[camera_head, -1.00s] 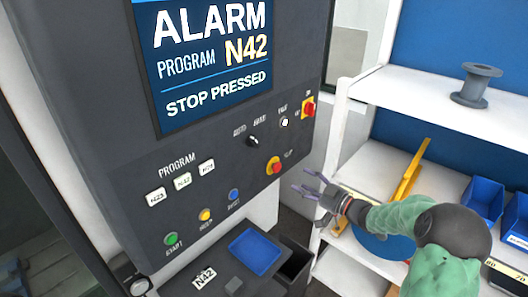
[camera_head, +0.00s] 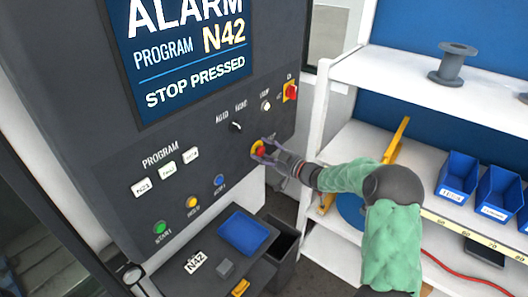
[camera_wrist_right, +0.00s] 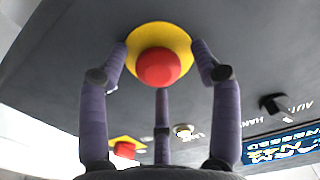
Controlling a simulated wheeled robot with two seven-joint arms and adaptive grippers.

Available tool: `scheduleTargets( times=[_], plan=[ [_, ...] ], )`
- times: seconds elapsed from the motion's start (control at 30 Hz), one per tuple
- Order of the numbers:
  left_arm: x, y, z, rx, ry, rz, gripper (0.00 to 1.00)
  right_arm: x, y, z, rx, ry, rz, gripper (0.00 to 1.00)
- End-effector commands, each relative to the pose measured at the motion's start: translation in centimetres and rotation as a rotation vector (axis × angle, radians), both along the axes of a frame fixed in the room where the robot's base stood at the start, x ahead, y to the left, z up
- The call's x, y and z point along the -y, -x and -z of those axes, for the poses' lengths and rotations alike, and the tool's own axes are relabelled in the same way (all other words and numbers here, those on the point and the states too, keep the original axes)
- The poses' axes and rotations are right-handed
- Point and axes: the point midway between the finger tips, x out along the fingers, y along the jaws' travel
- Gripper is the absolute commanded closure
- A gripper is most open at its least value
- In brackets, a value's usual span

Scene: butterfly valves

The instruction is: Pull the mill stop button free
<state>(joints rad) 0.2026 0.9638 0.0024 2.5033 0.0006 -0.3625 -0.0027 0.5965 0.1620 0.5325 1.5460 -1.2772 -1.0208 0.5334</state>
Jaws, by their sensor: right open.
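The stop button is a red mushroom cap (camera_wrist_right: 158,68) on a round yellow plate, on the lower right of the dark control panel. In the head view the stop button (camera_head: 259,150) is partly covered by my right gripper (camera_head: 266,150), which is right at it. In the right wrist view the purple fingers of my right gripper (camera_wrist_right: 160,75) stand open around the red cap, on both sides and below it. I cannot tell whether they touch it. The panel screen (camera_head: 185,55) reads ALARM, PROGRAM N42, STOP PRESSED. My left gripper is not in view.
A red and yellow rotary switch (camera_head: 290,92), a white button (camera_head: 266,105) and a black selector knob (camera_head: 236,127) sit close above the stop button. Green, yellow and blue buttons (camera_head: 219,180) lie lower left. A white shelf (camera_head: 390,75) with blue bins stands right.

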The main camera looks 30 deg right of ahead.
Motion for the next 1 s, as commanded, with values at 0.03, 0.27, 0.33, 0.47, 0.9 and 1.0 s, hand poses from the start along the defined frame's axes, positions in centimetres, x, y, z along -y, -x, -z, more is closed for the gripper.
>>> scheduleTargets(
  times=[0.03, 0.27, 0.33, 0.47, 0.9, 1.0],
  plan=[
    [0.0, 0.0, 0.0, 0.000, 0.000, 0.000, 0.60, 0.0, -0.1, 0.0, 0.000, 0.000, 0.000, 0.36],
    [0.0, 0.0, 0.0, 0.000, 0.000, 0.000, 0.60, 0.0, 0.0, 0.0, 0.000, 0.000, 0.000, 0.47],
    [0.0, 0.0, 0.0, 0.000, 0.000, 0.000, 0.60, 0.0, 0.0, 0.0, 0.000, 0.000, 0.000, 0.67],
    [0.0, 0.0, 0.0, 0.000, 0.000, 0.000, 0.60, 0.0, 0.0, 0.0, 0.001, 0.001, -0.001, 1.00],
    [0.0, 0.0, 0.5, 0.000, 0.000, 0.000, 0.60, 0.4, 0.9, -0.2, 0.005, 0.001, -0.001, 1.00],
    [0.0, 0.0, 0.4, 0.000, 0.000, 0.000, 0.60, 0.4, 0.9, -0.3, 0.005, 0.002, -0.001, 1.00]
  ],
)
